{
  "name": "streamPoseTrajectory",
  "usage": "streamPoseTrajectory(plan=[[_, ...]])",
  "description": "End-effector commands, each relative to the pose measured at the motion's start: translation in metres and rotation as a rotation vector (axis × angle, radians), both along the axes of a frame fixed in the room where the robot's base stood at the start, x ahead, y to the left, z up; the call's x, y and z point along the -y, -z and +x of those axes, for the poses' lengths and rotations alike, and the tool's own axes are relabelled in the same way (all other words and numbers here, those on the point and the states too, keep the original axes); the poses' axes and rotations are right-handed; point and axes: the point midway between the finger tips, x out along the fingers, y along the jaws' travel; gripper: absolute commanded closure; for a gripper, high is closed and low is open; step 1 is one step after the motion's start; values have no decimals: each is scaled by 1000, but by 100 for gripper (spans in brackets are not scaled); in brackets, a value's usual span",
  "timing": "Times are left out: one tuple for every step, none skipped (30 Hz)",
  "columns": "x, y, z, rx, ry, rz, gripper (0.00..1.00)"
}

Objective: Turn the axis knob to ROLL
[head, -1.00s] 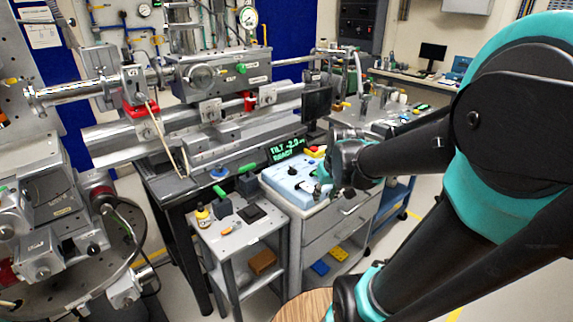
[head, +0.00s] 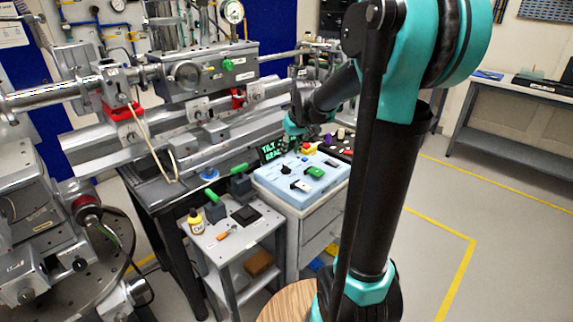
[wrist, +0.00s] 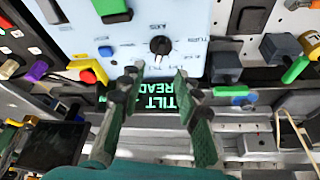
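The axis knob (wrist: 160,45) is a round black knob with a pale mark, on the light blue control panel (wrist: 205,8), with small lettering around it that I can only partly read. In the head view the black knob (head: 285,169) sits at the left of the panel top. My gripper (wrist: 157,83) is open and empty, its two green-grey fingers apart, with the knob just beyond the tips in the picture and not between them. In the head view my gripper (head: 292,128) is above the panel's back edge. The display (wrist: 165,105) reads TILT and READY, partly hidden by a finger.
The panel also carries a green button (head: 315,172), a white-and-black lever (head: 300,186) and a red-and-yellow stop button (head: 308,149). A small grey cart (head: 222,248) with a yellow bottle (head: 196,221) stands left. Open floor lies to the right.

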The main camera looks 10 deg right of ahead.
Motion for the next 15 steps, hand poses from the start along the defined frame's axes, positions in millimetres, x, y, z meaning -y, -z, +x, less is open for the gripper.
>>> streamPoseTrajectory(plan=[[-1, 9, 4, 0, -1, 0, 67], [-2, 14, 7, 0, -1, 0, 67], [-3, 21, 9, 0, -1, 0, 67], [-3, 26, 11, 0, -1, 0, 67], [-4, 31, 13, 0, -1, 0, 67], [-4, 37, 15, 0, -1, 0, 67], [-5, 42, 17, 0, 0, 0, 67], [-6, 46, 19, 0, 0, 0, 67], [-6, 52, 21, 0, 0, 0, 67], [-6, 56, 22, 0, 0, 0, 67], [-7, 59, 24, 0, 0, 0, 67], [-7, 63, 26, 0, 0, 0, 67], [-8, 66, 27, 0, 1, 0, 67], [-8, 69, 28, 0, 1, 0, 67], [-8, 72, 29, 0, 1, 0, 67]])
